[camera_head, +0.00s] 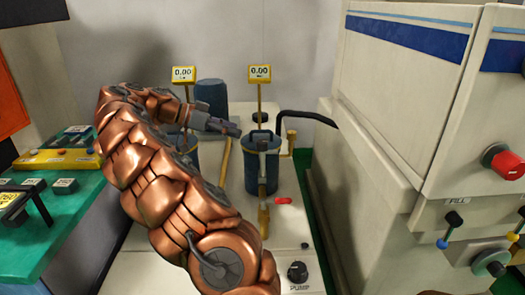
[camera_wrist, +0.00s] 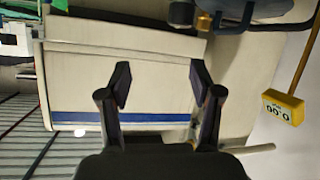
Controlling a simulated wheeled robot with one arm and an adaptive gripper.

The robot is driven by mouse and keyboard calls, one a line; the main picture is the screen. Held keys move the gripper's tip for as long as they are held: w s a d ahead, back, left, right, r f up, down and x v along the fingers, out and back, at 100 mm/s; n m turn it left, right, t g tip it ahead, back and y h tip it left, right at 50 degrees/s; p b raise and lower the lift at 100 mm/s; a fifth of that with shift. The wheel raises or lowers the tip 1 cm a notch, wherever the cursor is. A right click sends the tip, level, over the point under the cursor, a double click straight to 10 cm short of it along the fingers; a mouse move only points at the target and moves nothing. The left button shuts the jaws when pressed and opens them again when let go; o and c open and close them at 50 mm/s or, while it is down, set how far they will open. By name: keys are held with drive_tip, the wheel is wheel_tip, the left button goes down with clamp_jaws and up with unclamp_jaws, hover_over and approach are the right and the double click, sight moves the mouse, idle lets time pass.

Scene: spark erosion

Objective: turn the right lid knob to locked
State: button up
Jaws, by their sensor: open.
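The right blue canister (camera_head: 264,168) stands upright on the pale bench, with a dark lid handle or knob (camera_head: 261,135) on top. Whether it is locked is too small to tell. My gripper (camera_head: 236,129) is open and empty, just left of and slightly above the right lid, apart from it. In the wrist view my two fingers (camera_wrist: 160,84) are spread with nothing between them. Part of a blue canister lid (camera_wrist: 270,18) with a dark handle shows at the top right there. The left canister (camera_head: 183,160) is mostly hidden behind my arm.
A yellow gauge (camera_head: 260,72) reading 0.00 rises on a post behind the right canister; another gauge (camera_head: 183,73) stands left. A brass pipe (camera_head: 291,142) and black hose (camera_head: 308,115) are right of the canister. A tall white machine (camera_head: 400,110) bounds the right. A pump knob (camera_head: 298,271) sits in front.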

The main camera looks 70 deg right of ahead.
sight(262, 141)
drive_tip(key=shift+s+d+f+m+b, duration=0.1)
drive_tip(key=shift+s+d+f+m, duration=0.35)
drive_tip(key=shift+s+d+f, duration=0.75)
drive_tip(key=shift+s+d+f+m+b, duration=0.15)
drive_tip(key=shift+s+d+f+m, duration=0.25)
drive_tip(key=shift+s+d+f, duration=0.75)
drive_tip(key=shift+s+d+f+m+b, duration=0.1)
drive_tip(key=shift+s+d+f+m, duration=0.35)
drive_tip(key=shift+s+d+f, duration=0.7)
drive_tip(key=shift+w+d+f, duration=0.1)
drive_tip(key=shift+w+d, duration=0.15)
drive_tip(key=shift+d, duration=0.15)
drive_tip(key=shift+c, duration=0.2)
drive_tip(key=c, duration=1.1)
